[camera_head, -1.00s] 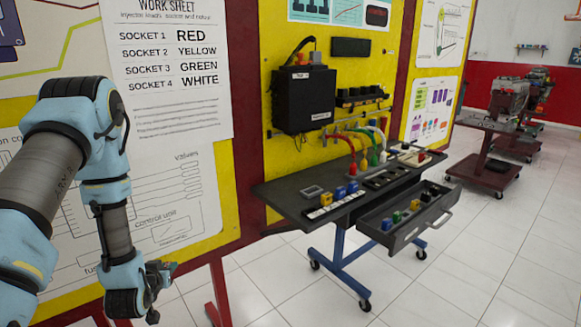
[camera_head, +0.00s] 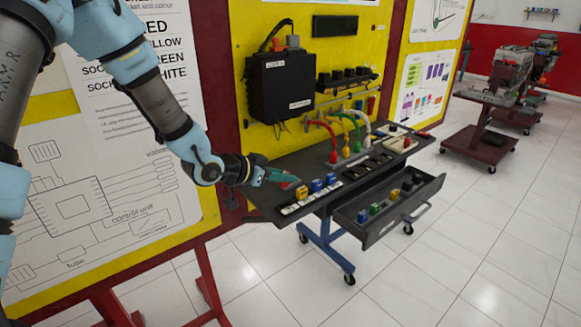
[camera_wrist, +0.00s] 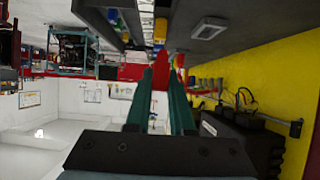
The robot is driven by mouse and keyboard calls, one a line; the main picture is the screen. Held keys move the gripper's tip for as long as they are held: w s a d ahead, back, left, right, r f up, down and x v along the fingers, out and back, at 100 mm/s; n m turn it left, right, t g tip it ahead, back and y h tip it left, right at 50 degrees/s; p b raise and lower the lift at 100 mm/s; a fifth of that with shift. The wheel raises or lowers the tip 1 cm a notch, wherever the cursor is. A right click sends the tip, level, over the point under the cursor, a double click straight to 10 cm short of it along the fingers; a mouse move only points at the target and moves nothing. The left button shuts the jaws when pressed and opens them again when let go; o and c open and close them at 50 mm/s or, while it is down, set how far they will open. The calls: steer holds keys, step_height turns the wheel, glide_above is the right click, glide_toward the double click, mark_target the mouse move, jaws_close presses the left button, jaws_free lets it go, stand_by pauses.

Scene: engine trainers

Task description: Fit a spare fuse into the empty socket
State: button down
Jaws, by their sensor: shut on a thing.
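My gripper (camera_head: 292,180) reaches over the left end of the dark bench top. In the wrist view its two green fingers (camera_wrist: 162,75) are closed around a narrow red piece (camera_wrist: 161,66). The red piece also shows below the fingertips in the head view (camera_head: 289,185); it is too small to tell whether it is a fuse. A black box (camera_head: 282,88) hangs on the yellow panel, with a row of black units (camera_head: 347,80) to its right. I cannot make out an empty socket.
On the bench (camera_head: 262,203) stand a yellow block (camera_head: 301,194), two blue blocks (camera_head: 316,186) and several coloured cables (camera_head: 345,125). An open drawer (camera_head: 392,231) juts out in front with small coloured blocks.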

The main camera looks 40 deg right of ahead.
steer(key=shift+s+d+r, duration=0.1)
steer(key=shift+s+d, duration=0.05)
steer(key=shift+f+b, duration=2.2)
steer(key=shift+f, duration=0.6)
steer(key=shift+f+b, duration=0.75)
steer(key=shift+f, duration=0.1)
steer(key=c, duration=1)
jaws_free()
steer(key=shift+a+r, duration=0.15)
steer(key=shift+a, duration=0.1)
steer(key=shift+r+p+v, duration=0.2)
steer(key=shift+p+v, duration=0.5)
steer(key=shift+v, duration=0.4)
steer(key=shift+r+p+v, duration=0.15)
steer(key=shift+p+v, duration=0.5)
steer(key=shift+v, duration=0.4)
